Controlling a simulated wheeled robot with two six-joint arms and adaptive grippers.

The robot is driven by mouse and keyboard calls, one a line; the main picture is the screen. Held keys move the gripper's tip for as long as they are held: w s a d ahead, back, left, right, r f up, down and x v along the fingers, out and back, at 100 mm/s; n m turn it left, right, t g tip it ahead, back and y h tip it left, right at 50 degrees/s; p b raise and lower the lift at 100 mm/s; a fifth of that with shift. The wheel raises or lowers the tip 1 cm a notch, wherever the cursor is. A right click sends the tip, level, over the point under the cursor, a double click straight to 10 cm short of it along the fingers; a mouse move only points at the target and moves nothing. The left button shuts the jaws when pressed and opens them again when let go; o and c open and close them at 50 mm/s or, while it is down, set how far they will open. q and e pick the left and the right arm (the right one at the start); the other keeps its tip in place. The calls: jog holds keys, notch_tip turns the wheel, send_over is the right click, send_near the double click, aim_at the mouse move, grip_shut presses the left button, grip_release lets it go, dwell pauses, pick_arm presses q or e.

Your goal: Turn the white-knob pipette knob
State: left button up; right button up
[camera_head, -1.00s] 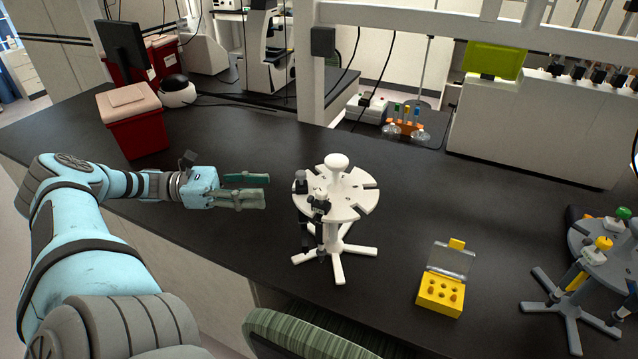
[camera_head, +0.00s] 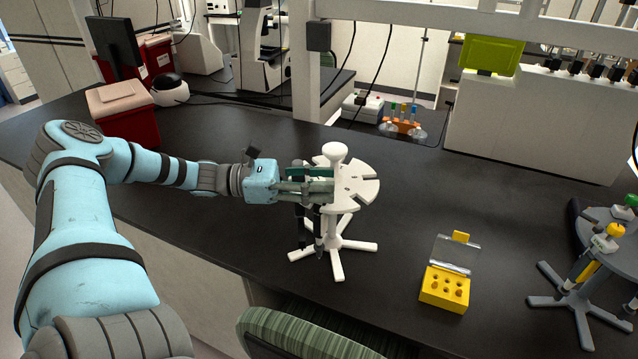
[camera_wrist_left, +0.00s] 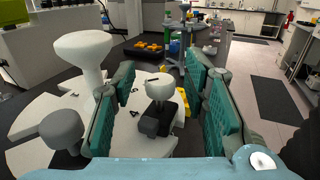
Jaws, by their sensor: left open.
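The white-knob pipette's knob (camera_wrist_left: 159,86) shows in the left wrist view, above a black pipette body (camera_wrist_left: 158,119). It stands between the two green finger pads of my left gripper (camera_wrist_left: 161,74), with visible gaps on both sides. My left gripper (camera_head: 312,184) is open at the left side of the white carousel stand (camera_head: 360,183) in the head view, where it hides the pipette tops. Dark lower parts of the pipettes (camera_head: 318,240) hang below it. A second pipette with a grey knob (camera_wrist_left: 62,129) is outside the left finger. My right gripper is not in view.
The stand's white mushroom-shaped top (camera_head: 335,152) rises close beside my fingers. A yellow tip box (camera_head: 445,290) with a clear lid is to the right. A grey pipette stand (camera_head: 575,300) is at the far right. The black bench between is clear.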

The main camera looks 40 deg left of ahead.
pick_arm(q)
grip_shut()
jog(key=shift+r+p, duration=0.2)
jog(key=shift+p, duration=0.35)
jog(key=n+t+y+p, duration=0.1)
jog(key=t+y+p, duration=0.1)
jog(key=n+t+y+p, duration=0.1)
jog(key=n+y+p, duration=0.1)
jog(key=p, duration=0.1)
jog(key=shift+r+n+t, duration=0.2)
jog(key=shift+n+t, duration=0.1)
jog(key=shift+t, duration=0.1)
jog(key=shift+n+t+y+p, duration=0.3)
jog(key=shift+n+y+p, duration=0.1)
jog(key=shift+y, duration=0.2)
jog(key=shift+d+f+n+t+y, duration=0.1)
jog(key=shift+f+n+t+y, duration=0.1)
jog(key=shift+n+t+y, duration=0.5)
jog(key=shift+f+n+t+y, duration=0.15)
jog(key=shift+n+y, duration=0.65)
jog(key=shift+y, duration=0.6)
jog(key=shift+r+n+t+y, duration=0.15)
jog(key=shift+n+y, duration=0.65)
jog(key=shift+y, duration=0.6)
jog(key=shift+f, duration=0.15)
